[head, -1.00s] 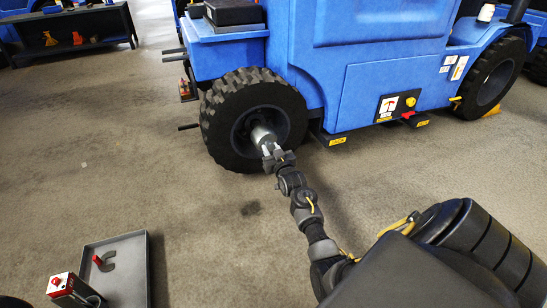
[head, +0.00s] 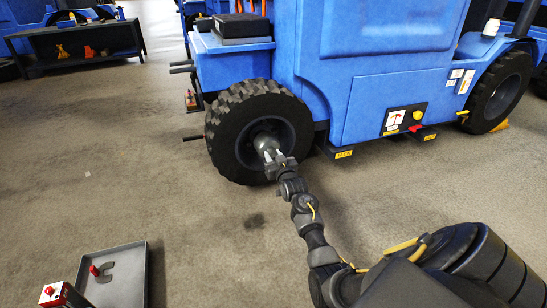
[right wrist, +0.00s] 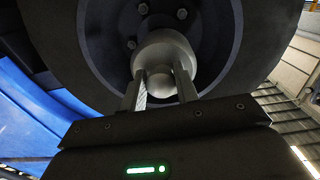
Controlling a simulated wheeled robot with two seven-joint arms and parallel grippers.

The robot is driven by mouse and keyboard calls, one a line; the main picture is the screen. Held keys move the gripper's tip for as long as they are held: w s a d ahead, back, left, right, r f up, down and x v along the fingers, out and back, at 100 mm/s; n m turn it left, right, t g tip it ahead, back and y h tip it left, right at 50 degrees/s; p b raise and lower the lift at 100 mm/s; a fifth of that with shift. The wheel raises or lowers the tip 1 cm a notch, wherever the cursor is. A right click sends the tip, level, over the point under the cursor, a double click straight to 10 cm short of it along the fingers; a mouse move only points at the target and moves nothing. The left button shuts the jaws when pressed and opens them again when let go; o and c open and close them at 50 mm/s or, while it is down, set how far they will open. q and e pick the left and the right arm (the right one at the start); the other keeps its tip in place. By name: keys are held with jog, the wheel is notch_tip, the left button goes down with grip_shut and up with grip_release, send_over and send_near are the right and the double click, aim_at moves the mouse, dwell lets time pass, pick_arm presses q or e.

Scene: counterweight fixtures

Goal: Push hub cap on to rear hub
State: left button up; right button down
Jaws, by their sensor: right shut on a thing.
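The rear wheel (head: 225,135) of the blue vehicle has a black tyre and a dark recessed rim. The light grey hub cap (head: 261,140) is at the hub in the rim's centre. In the right wrist view the hub cap (right wrist: 165,48) is a pale round body with a knob facing me, lined up with the hub. My right gripper (head: 269,155) is shut on the knob, one finger on each side. The cap hides the hub, and I cannot tell whether it is fully seated. Bolts (right wrist: 182,14) show around it. My left gripper is not in view.
The blue vehicle body (head: 395,85) rises behind the wheel, with a low yellow-marked step (head: 340,153) to its right. A grey tray (head: 122,285) with a horseshoe-shaped piece lies at lower left. The floor between is clear. A dark shelf (head: 85,40) stands far left.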

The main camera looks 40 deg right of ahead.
jog(key=shift+s+d+f+m+g+h+p, duration=0.2)
jog(key=shift+f+m+g+h+p, duration=0.25)
jog(key=shift+p, duration=0.3)
jog(key=shift+r, duration=0.1)
jog(key=shift+w+a+r+p, duration=0.1)
jog(key=shift+a+r+p, duration=0.15)
jog(key=shift+p, duration=0.35)
jog(key=shift+f, duration=0.1)
jog(key=shift+b+x, duration=1.1)
jog(key=shift+x, duration=0.8)
